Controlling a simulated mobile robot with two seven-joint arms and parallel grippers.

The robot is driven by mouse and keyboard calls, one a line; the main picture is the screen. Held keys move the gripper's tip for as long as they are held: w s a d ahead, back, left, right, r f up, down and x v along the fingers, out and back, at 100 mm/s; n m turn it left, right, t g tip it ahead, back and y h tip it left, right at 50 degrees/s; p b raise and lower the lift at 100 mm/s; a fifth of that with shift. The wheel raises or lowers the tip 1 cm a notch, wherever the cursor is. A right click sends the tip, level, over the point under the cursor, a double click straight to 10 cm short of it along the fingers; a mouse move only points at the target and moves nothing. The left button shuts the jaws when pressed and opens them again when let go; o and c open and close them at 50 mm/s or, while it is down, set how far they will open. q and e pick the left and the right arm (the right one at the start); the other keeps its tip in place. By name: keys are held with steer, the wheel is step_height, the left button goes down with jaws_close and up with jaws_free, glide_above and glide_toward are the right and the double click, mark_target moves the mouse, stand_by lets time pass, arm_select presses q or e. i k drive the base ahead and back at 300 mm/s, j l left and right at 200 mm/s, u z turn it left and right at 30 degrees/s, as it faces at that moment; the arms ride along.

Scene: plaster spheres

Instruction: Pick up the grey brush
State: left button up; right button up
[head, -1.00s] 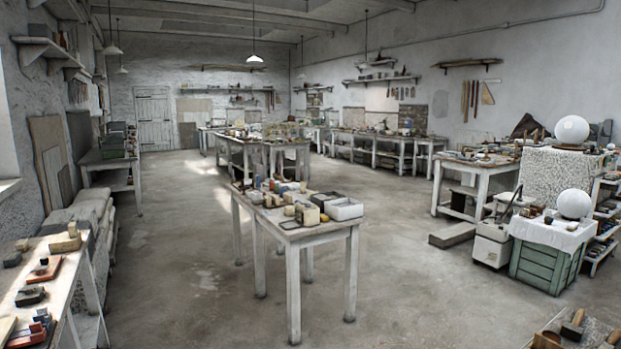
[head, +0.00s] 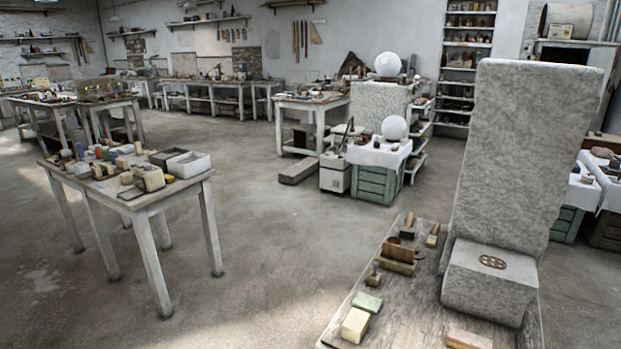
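I cannot make out a grey brush for certain in the head view. On the near wooden workbench (head: 385,318) at the lower right, a dark-headed tool with a wooden handle (head: 408,228) lies near the back edge. A smaller wooden-handled tool (head: 433,236) lies to its right. They may be brushes or mallets; I cannot tell. Small items on the table at the left (head: 128,207) are too small to tell apart. Neither of my grippers is in view.
A tall rough stone slab (head: 525,150) with a stone block (head: 490,280) stands on the near bench. White plaster spheres (head: 394,127) (head: 388,64) stand farther back, one above a green crate (head: 375,184). Open concrete floor (head: 270,235) lies between the left table and the near bench.

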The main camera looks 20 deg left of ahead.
mark_target(45, 153)
steer(key=i+j+u, duration=0.15)
steer(key=j+u, duration=0.3)
steer(key=i+j+u, duration=0.2)
steer(key=j+u, duration=0.2)
steer(key=i+j+u, duration=0.25)
steer(key=u, duration=0.2)
steer(key=i+j+u, duration=0.25)
steer(key=u, duration=0.15)
steer(key=i+j+u, duration=0.2)
steer(key=i+u, duration=0.15)
steer(key=i, duration=0.25)
steer(key=i+u, duration=0.3)
steer(key=i, duration=1)
steer(key=i+j, duration=0.1)
steer(key=i, duration=0.6)
steer(key=i+z, duration=0.25)
steer(key=i, duration=0.2)
steer(key=i+j+z, duration=0.55)
steer(key=i, duration=0.25)
steer(key=l+z, duration=0.15)
